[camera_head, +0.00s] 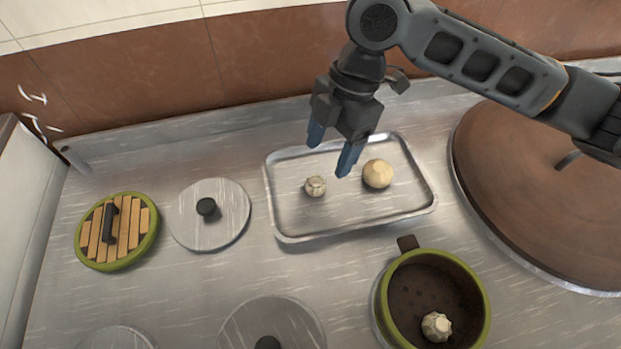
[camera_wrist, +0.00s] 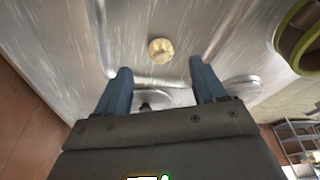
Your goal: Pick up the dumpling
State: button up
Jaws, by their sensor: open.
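A small pale pleated dumpling (camera_head: 315,186) sits in the left part of a shallow metal tray (camera_head: 285,236). A larger, smooth, round bun (camera_head: 377,173) lies to its right in the same tray. My gripper (camera_head: 332,152) has blue fingers and is open and empty. It hangs above the tray, over its back part, apart from the dumpling. In the wrist view the open gripper (camera_wrist: 158,80) shows at both sides, and one pleated piece, which looks like the dumpling (camera_wrist: 160,50), lies ahead of the fingertips and between their lines.
A green-rimmed pot (camera_head: 482,290) holding another dumpling (camera_head: 436,326) stands at front right. A large brown round lid (camera_head: 540,190) is at right. A slatted green-rimmed lid (camera_head: 117,232) and metal lids (camera_head: 209,214) lie at left. A brown wall (camera_head: 160,75) stands behind.

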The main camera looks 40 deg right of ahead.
aim_at(318, 180)
jog(key=shift+a+x, duration=0.1)
jog(key=shift+x, duration=1.65)
jog(key=shift+a+x, duration=0.15)
jog(key=shift+x, duration=1.65)
jog(key=shift+r, duration=0.1)
jog(key=c, duration=1.1)
jog(key=shift+r, duration=0.1)
